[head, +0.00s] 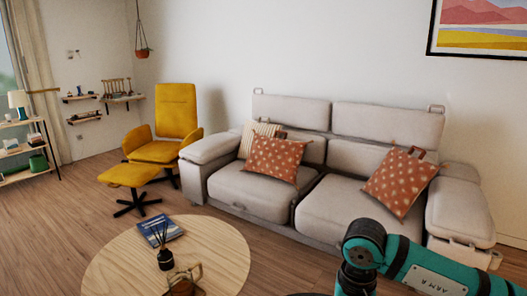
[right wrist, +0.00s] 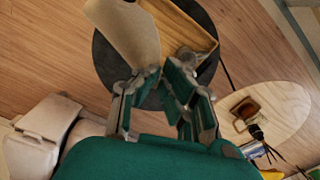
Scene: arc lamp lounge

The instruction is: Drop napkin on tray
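In the right wrist view, a beige cloth that looks like the napkin (right wrist: 125,32) extends from the fingertips of my right gripper (right wrist: 159,71). The fingers are drawn close together at its near edge and appear shut on it; the exact contact is hard to see. The wooden tray (right wrist: 186,32) lies beyond on a dark round table (right wrist: 112,66), and the napkin overlaps the tray's left part in this view. In the head view only my teal right arm shows at the lower right. My left gripper is in neither view.
A round wooden coffee table (head: 215,250) holds a book (head: 160,230), a reed diffuser (head: 165,258) and a brownish object (head: 184,279). A grey sofa (head: 250,192) with patterned cushions stands behind. A yellow chair (head: 176,112) and footstool (head: 128,174) are at the left.

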